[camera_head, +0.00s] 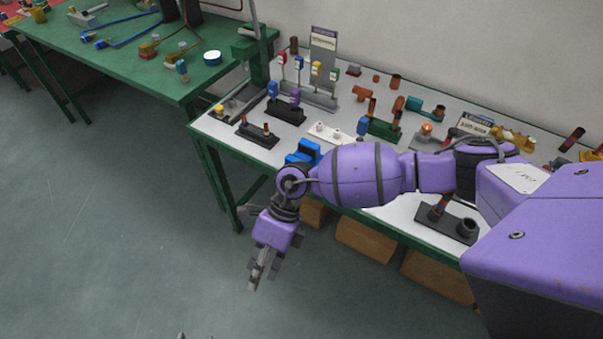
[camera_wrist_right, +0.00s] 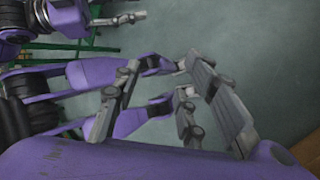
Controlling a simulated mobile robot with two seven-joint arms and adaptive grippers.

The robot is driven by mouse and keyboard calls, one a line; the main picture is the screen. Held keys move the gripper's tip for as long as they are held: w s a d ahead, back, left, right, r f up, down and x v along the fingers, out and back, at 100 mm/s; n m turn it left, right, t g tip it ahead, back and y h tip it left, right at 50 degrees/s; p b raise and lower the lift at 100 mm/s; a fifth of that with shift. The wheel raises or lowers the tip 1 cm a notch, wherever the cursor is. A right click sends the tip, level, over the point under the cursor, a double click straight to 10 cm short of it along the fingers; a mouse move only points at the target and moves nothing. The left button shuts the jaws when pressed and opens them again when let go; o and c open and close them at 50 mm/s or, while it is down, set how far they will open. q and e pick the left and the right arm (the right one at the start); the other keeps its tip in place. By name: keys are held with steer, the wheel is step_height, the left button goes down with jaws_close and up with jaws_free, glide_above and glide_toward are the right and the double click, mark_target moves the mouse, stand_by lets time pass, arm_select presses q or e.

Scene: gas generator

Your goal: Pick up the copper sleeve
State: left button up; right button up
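Several copper-coloured tubular pieces are on the white-topped bench (camera_head: 222,130). A short upright copper cylinder (camera_head: 396,81) stands towards the back, with a smaller copper piece (camera_head: 376,79) beside it and a copper tee (camera_head: 361,92) in front. I cannot tell which is the copper sleeve. My right gripper (camera_head: 262,272) hangs beyond the bench's front edge, over the floor, away from these pieces. Its fingers are apart and empty in the right wrist view (camera_wrist_right: 160,70). Small grey tips at the bottom edge of the head view may be my left gripper (camera_head: 194,336); its opening is unclear.
My right arm crosses above the bench and hides part of its front. A blue object (camera_head: 303,152) sits near the front edge. Black stands (camera_head: 257,134) and a green block (camera_head: 381,130) crowd the top. A green table (camera_head: 130,70) stands at left.

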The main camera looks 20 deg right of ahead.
steer(key=w+d+r+n+t+h, duration=0.1)
steer(key=w+d+r+h, duration=0.25)
steer(key=w+d, duration=0.4)
steer(key=w+d+r+n+t+h, duration=0.15)
steer(key=w+d+h, duration=0.25)
steer(key=d, duration=0.7)
steer(key=w+d+r+t+h, duration=0.2)
steer(key=w+d+r+h, duration=0.15)
steer(key=w+d, duration=0.4)
steer(key=x, duration=0.5)
steer(key=s+d+x, duration=0.1)
steer(key=x, duration=0.2)
steer(key=shift+s+r, duration=0.1)
steer(key=shift+r, duration=0.15)
steer(key=shift+d+f, duration=0.15)
steer(key=shift+f, duration=0.25)
steer(key=c, duration=0.9)
steer(key=shift+r, duration=0.1)
